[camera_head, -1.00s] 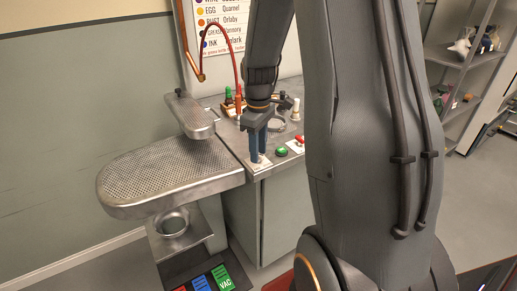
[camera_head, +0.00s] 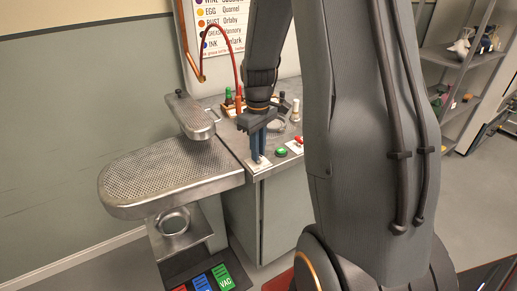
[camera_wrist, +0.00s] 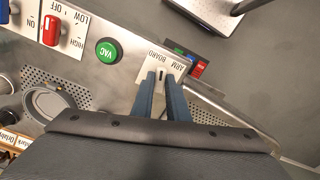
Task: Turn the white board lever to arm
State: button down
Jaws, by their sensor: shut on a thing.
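The white board lever's plate (camera_wrist: 152,64) is a small pale plate at the front edge of the metal worktop, printed ARM and BOARD. It also shows in the head view (camera_head: 260,168). My gripper (camera_wrist: 162,78) points down at it with two blue fingers, also seen in the head view (camera_head: 257,155). The fingertips are close together over the plate, shut on the lever. The lever itself is mostly hidden between the fingers, so I cannot tell which word it points to.
A green VAC button (camera_wrist: 107,50) sits beside the plate. A red switch (camera_wrist: 51,30) lies further along the panel. The perforated pressing board (camera_head: 170,175) juts out left of the worktop. Coloured pedals (camera_head: 205,282) are on the floor below.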

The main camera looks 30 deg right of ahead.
jog(key=m+p, duration=0.1)
jog(key=m, duration=0.3)
jog(key=shift+r+m, duration=0.15)
jog(key=shift+m, duration=0.15)
jog(key=shift+w+m+p, duration=0.1)
jog(key=shift+m+p, duration=0.7)
jog(key=shift+m, duration=1.7)
jog(key=c, duration=1.7)
grip_release()
jog(key=shift+r+b, duration=0.85)
jog(key=shift+r, duration=3)
jog(key=s+a+n, duration=0.2)
jog(key=s+a, duration=0.3)
jog(key=s+a+f+n, duration=0.1)
jog(key=s+a, duration=0.3)
jog(key=s, duration=0.1)
jog(key=s+a+f+n+t, duration=0.1)
jog(key=s+a+n, duration=0.1)
jog(key=s+a, duration=0.3)
jog(key=shift+s+a+f+n, duration=0.1)
jog(key=shift+a+f+n, duration=0.15)
jog(key=shift+a+n, duration=0.1)
